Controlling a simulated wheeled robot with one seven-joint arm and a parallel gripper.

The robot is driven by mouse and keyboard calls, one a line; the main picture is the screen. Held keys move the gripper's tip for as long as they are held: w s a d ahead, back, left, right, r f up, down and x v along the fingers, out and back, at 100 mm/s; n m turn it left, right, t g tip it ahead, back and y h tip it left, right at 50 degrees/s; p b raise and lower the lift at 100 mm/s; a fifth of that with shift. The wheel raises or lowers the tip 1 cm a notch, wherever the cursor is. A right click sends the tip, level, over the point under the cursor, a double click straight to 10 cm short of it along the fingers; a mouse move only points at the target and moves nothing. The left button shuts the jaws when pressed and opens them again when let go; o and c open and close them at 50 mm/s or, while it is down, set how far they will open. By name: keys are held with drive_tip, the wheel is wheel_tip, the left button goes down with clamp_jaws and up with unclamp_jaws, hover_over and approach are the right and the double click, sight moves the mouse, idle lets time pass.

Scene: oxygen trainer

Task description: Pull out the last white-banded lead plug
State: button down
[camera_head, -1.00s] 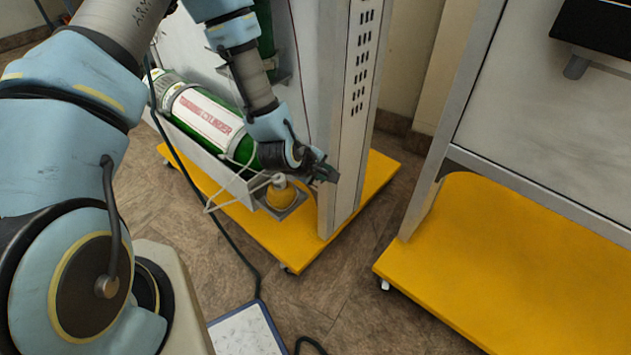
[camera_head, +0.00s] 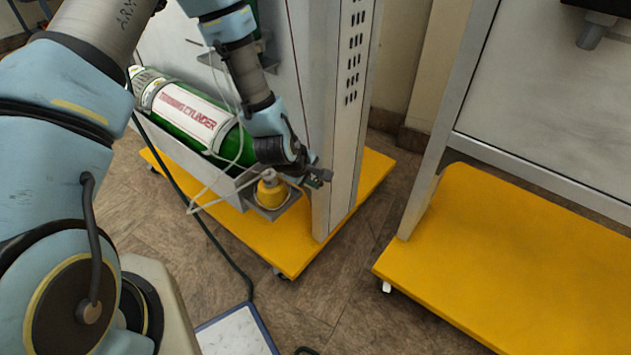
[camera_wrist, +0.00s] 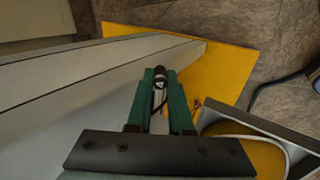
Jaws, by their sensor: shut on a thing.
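My gripper (camera_head: 319,178) is beside the grey upright column (camera_head: 338,130) of the trainer, low down near its yellow base. In the wrist view its green fingers (camera_wrist: 160,80) are shut on a small dark plug (camera_wrist: 159,73) with a pale band. A thin dark lead (camera_wrist: 158,103) shows between the fingers below the plug. The plug is too small to make out in the head view. I cannot tell whether its tip is still in a socket.
A green cylinder (camera_head: 190,112) with a white label lies in a cradle beside my wrist. Another yellow platform (camera_head: 500,270) stands to the right.

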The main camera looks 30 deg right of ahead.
drive_tip(key=c, duration=0.8)
unclamp_jaws()
drive_tip(key=shift+o, duration=0.3)
drive_tip(key=shift+d, duration=0.1)
drive_tip(key=shift+r, duration=0.1)
drive_tip(key=shift+r, duration=0.1)
drive_tip(key=p+v, duration=0.1)
drive_tip(key=v, duration=0.9)
drive_tip(key=shift+a, duration=0.35)
drive_tip(key=shift+s+a+r, duration=0.1)
